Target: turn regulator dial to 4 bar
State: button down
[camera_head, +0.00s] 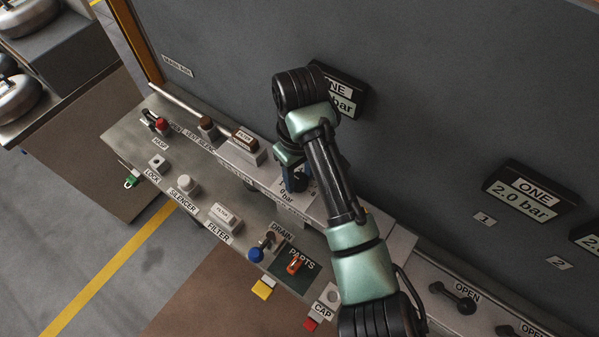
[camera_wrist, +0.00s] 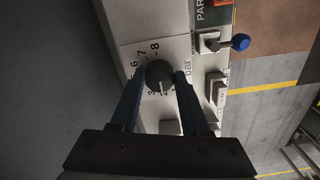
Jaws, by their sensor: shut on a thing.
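The regulator dial (camera_wrist: 158,76) is a dark round knob on a pale plate with printed numbers around it, in the wrist view. A pale pointer mark on the knob faces down in the picture, close to the printed 2. The 6, 7 and 8 show on the upper side; the left finger covers some of the scale. My gripper (camera_wrist: 159,79) is shut on the dial, one blue finger on each side. In the head view my gripper (camera_head: 294,181) is at the grey bench beneath my arm, which hides the dial.
Another display (camera_head: 350,94) is partly hidden behind my arm. Close to the dial are a blue-knobbed drain valve (camera_head: 256,254), the filter block (camera_head: 225,216) and a parts tray (camera_head: 285,280). The dark wall rises just behind the bench.

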jog(key=shift+r+m+p, duration=0.15)
jog(key=shift+m+p, duration=0.15)
jog(key=shift+p, duration=0.2)
jog(key=m+p, duration=0.1)
jog(key=p, duration=0.1)
jog(key=shift+a+r+m+p, duration=0.1)
jog(key=shift+r+m+p, duration=0.05)
jog(key=shift+m+p, duration=0.2)
jog(key=m+p, duration=0.2)
jog(key=shift+s+m+p, duration=0.1)
jog(key=shift+m+p, duration=0.25)
jog(key=m+p, duration=0.2)
jog(key=m, duration=0.1)
jog(key=shift+p, duration=0.4)
jog(key=shift+f+m+p, duration=0.2)
jog(key=shift+m+p, duration=0.65)
jog(key=shift+m, duration=0.95)
jog(key=shift+c, duration=1.9)
grip_release()
